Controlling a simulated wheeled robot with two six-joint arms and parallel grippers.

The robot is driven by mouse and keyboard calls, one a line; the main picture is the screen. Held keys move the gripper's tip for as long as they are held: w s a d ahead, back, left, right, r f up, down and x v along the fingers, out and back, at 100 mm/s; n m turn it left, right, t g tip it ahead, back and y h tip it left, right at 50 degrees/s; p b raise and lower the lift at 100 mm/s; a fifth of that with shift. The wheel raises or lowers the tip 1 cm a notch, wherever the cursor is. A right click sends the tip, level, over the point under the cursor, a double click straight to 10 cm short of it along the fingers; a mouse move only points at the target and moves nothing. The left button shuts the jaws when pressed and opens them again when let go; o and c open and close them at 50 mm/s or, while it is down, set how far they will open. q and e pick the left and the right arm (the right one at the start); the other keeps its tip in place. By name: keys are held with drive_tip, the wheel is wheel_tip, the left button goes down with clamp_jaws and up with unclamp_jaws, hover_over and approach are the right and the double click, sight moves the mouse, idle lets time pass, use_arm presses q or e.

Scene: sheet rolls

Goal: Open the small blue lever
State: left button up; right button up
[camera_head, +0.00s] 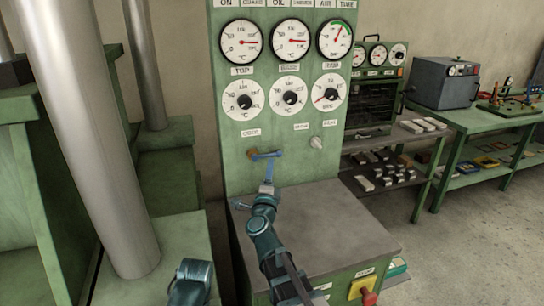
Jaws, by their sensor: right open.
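The small blue lever (266,154) sits on the front of the green control panel (230,170), below the lower row of dials. It lies nearly level, with a brownish knob or pivot at its left end. My right gripper (269,167) is open and reaches up to the panel just below the lever. Its fingertips overlap the lever in the picture, so I cannot tell whether they touch it. My left gripper is not in view; only a teal part of my left arm (190,284) shows at the bottom.
A grey-topped console (345,235) juts out below the panel, with a red knob (369,297) on a yellow plate at its front. A small white knob (316,143) is right of the lever. A thick metal column (105,150) stands left. Shelves (405,135) and a green bench (480,120) stand right.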

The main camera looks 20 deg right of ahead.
sight(267, 156)
drive_tip(key=x, duration=0.6)
drive_tip(key=shift+w+p, duration=0.3)
drive_tip(key=shift+p, duration=0.15)
drive_tip(key=shift+d+r, duration=0.1)
drive_tip(key=shift+c, duration=0.2)
clamp_jaws()
idle(0.8)
